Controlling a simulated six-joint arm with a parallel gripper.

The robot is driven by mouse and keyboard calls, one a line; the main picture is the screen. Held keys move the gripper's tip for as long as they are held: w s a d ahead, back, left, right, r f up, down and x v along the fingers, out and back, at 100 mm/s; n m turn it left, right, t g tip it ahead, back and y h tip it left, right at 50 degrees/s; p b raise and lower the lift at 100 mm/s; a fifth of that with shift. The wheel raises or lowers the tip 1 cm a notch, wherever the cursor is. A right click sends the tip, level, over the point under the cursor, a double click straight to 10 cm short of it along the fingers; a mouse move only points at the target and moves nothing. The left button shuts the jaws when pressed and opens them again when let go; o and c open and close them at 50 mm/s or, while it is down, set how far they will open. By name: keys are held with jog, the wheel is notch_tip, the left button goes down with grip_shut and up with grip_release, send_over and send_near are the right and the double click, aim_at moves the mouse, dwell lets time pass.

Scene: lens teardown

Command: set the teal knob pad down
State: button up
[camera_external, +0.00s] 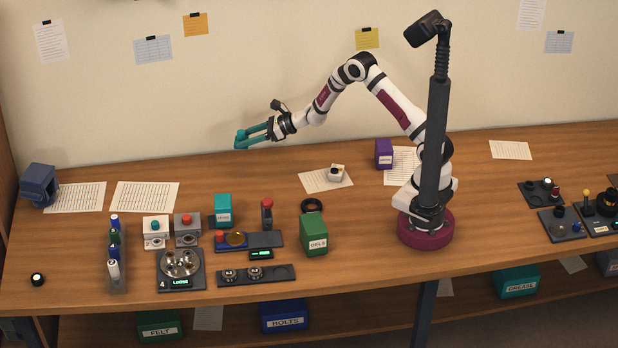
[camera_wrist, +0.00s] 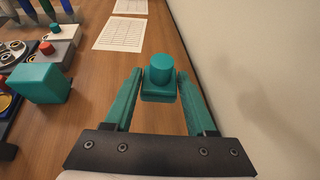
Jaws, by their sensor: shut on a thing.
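The teal knob pad (camera_wrist: 160,72) is a round knob on a squarish base. It sits upright between the teal fingertips of my gripper (camera_wrist: 160,88), which is shut on it. In the outside view my gripper (camera_external: 241,141) is stretched out to the left, held in the air above the back of the bench. There the pad blends with the teal fingers. Nothing touches the pad from below as far as I can see.
Below and left in the wrist view are a teal box (camera_wrist: 40,82) and paper sheets (camera_wrist: 121,34). The wall (camera_wrist: 250,70) is close on the right. Button boxes (camera_external: 187,228), a bottle rack (camera_external: 116,285) and trays (camera_external: 256,275) stand at the front.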

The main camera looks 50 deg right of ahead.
jog(key=s+d+n+g+y, duration=0.1)
jog(key=s+d+n+y, duration=0.1)
jog(key=s+d, duration=1.25)
send_over(283, 181)
jog(key=shift+g, duration=0.4)
jog(key=f, duration=0.6)
jog(key=shift+s+d+f, duration=0.1)
jog(key=shift+s+d, duration=0.05)
jog(key=shift+d, duration=0.05)
jog(key=f, duration=0.4)
jog(key=shift+a+f, duration=0.1)
jog(key=shift+a, duration=0.1)
jog(key=shift+f, duration=0.1)
jog(key=o, duration=1.3)
jog(key=shift+o, duration=0.2)
